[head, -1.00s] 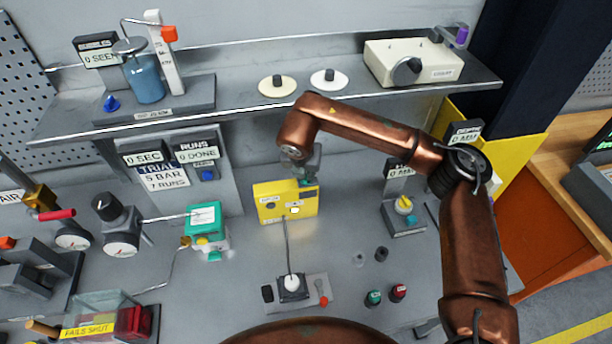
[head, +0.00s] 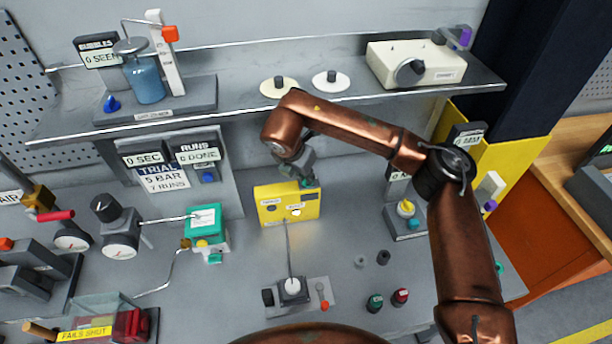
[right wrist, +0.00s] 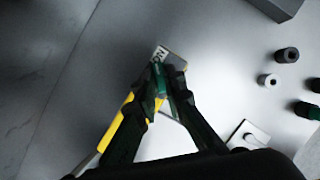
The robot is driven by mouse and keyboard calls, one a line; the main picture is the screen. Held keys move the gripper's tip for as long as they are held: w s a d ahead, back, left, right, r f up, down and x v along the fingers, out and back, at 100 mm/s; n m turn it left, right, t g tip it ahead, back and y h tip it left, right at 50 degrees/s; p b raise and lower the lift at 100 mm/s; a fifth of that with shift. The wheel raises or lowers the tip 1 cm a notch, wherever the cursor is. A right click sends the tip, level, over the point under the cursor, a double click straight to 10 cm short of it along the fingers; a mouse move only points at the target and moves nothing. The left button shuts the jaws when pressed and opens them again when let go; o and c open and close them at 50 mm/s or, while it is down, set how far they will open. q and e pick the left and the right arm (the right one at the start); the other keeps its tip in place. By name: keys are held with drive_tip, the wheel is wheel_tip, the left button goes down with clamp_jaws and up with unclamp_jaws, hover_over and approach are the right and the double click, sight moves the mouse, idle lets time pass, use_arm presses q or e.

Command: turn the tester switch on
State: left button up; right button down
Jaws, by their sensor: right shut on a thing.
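The yellow box (head: 272,215), which I take to be the tester, stands upright on the bench in the head view, with small labels on its front. My right gripper (head: 304,181) reaches down to its top right end. In the right wrist view, the yellow box (right wrist: 116,127) runs diagonally behind the fingers. My right gripper (right wrist: 164,80) is shut on a small green piece (right wrist: 158,76), which seems to be the switch at the box's end. A grey plate with lettering (right wrist: 172,57) lies just beyond. The fingers hide much of the switch, so its position cannot be read. My left gripper is not in view.
A cable runs from the box to a small grey base with a white knob (head: 292,286). A teal box (head: 203,219) stands left. A shelf (head: 250,104) overhangs behind.

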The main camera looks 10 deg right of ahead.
drive_tip(key=c, duration=2)
unclamp_jaws()
drive_tip(key=v, duration=1.2)
drive_tip(key=shift+r, duration=0.1)
